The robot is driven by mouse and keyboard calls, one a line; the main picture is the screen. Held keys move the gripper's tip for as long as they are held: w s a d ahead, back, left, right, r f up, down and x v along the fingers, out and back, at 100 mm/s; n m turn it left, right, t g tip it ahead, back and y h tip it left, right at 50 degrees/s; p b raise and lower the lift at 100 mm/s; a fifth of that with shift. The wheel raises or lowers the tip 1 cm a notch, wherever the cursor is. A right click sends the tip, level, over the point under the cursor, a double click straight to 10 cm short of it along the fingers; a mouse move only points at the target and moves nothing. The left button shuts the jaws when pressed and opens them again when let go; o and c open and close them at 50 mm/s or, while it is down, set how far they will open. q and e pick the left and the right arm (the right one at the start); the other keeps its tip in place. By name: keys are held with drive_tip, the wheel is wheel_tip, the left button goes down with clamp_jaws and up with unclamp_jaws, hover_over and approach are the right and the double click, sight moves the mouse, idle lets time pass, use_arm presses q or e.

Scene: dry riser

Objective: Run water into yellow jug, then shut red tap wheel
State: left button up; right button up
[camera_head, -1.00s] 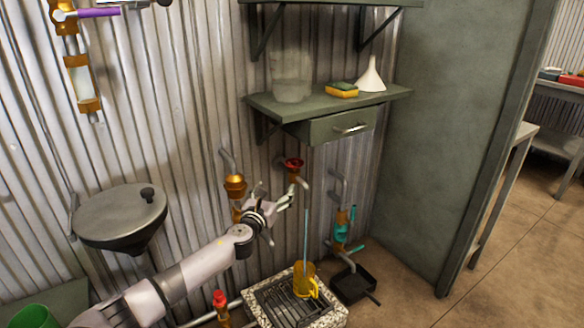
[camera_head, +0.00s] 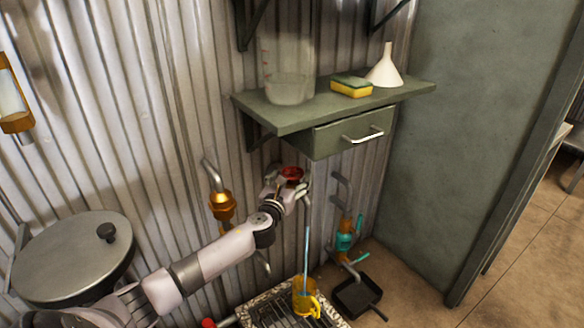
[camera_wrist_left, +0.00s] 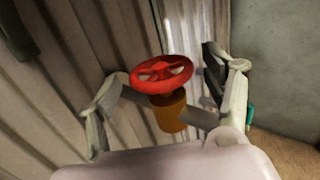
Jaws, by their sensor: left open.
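The red tap wheel (camera_head: 291,173) sits on top of an orange tap body on the corrugated wall. In the left wrist view the wheel (camera_wrist_left: 162,74) lies between my spread fingers, with no clear contact. My left gripper (camera_head: 287,190) is open around the tap, and its fingers partly hide the tap body (camera_wrist_left: 168,112). A thin blue stream of water (camera_head: 307,242) falls from the tap's spout into the yellow jug (camera_head: 303,300). The jug stands upright on the drain grate (camera_head: 272,316); its water level cannot be told. My right gripper is out of view.
A shelf (camera_head: 270,112) with a drawer juts out above the tap, holding a clear container (camera_head: 288,75), a sponge (camera_head: 351,87) and a white funnel (camera_head: 386,68). A teal-handled valve (camera_head: 345,241) and a dark pan (camera_head: 358,297) are to the right. A round metal lid (camera_head: 70,255) is at left.

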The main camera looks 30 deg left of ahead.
use_arm(q)
drive_tip(key=shift+w, duration=0.4)
drive_tip(key=shift+s+r, duration=0.1)
drive_tip(key=c, duration=1.1)
drive_tip(key=shift+c, duration=0.3)
drive_tip(key=n+g+y+p, duration=0.2)
drive_tip(key=n+y, duration=0.1)
drive_tip(key=y, duration=0.1)
drive_tip(key=shift+d+y, duration=0.1)
drive_tip(key=shift+y, duration=0.2)
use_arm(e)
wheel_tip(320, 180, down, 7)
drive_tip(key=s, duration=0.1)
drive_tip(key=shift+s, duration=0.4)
use_arm(q)
drive_tip(key=o, duration=1.2)
drive_tip(key=shift+c, duration=0.2)
